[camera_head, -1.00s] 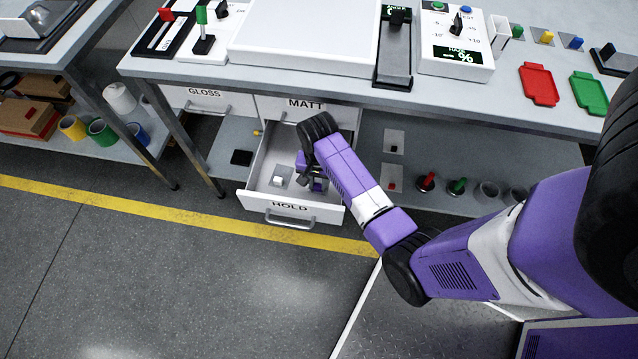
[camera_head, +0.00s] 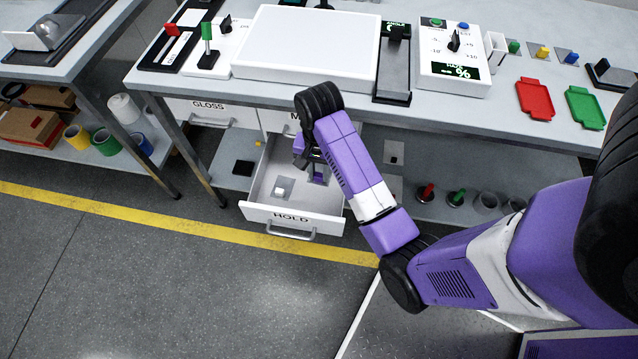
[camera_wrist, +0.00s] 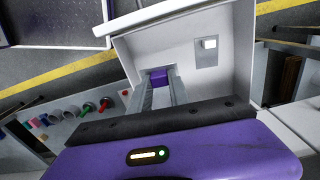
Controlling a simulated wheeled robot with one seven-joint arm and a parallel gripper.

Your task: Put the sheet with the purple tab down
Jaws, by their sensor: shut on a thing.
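The purple tab (camera_wrist: 158,76) sits between the fingertips of my gripper (camera_wrist: 160,80) in the wrist view. My gripper is shut on it. In the head view my gripper (camera_head: 318,168) points down into the open HOLD drawer (camera_head: 262,212), at its right side, with the purple tab (camera_head: 319,179) at its tips. The sheet itself is mostly hidden by the fingers; I see only a little grey around the tab. I cannot tell how far it is above the drawer floor.
A grey sheet with a white tab (camera_head: 282,188) lies in the same drawer, left of my gripper. The worktop with a white light panel (camera_head: 307,41) overhangs the drawer. Red (camera_head: 540,99) and green (camera_head: 586,107) trays lie on the right. The floor in front is clear.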

